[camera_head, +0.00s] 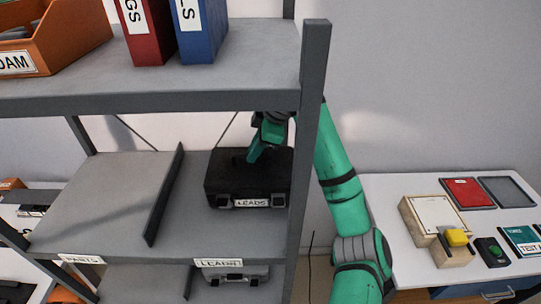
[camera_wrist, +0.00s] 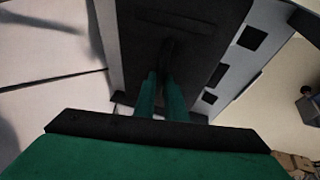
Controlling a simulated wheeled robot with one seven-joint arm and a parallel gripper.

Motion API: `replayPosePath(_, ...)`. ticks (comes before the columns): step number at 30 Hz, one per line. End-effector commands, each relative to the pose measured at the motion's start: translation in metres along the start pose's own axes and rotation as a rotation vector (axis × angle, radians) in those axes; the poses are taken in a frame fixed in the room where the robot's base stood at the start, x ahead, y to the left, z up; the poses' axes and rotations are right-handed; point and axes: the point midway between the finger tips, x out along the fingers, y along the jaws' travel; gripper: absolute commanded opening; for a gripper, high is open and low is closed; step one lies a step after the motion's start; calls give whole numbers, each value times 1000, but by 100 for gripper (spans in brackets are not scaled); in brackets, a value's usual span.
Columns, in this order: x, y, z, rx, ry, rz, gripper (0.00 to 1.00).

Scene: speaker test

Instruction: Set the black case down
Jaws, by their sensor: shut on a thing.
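The black case (camera_head: 228,182) with a white LEADS label is in the middle shelf's right bay, right of the divider (camera_head: 165,195). It looks upright and level. My gripper (camera_head: 256,156) is above it, with its fingers shut on the top handle. In the wrist view my green fingers (camera_wrist: 162,78) close on the handle against the dark case (camera_wrist: 205,30). The case's underside is at or very near the shelf (camera_head: 225,237); I cannot tell whether it touches. The shelf edge below carries a LEADS label (camera_head: 218,264).
A rack post (camera_head: 310,150) stands close right of the case, and my arm passes behind it. The upper shelf (camera_head: 150,100) overhangs the bay. A grey case (camera_head: 235,275) is on the shelf below. The bay left of the divider is empty. A white table (camera_head: 400,190) with items is at right.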

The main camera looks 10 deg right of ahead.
Motion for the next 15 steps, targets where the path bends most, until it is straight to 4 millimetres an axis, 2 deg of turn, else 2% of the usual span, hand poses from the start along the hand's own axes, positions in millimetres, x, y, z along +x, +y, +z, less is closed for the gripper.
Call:
replayPosePath(3,3,6,-12,-2,1,5,0)
replayPosePath(15,11,13,-26,-2,1,4,0)
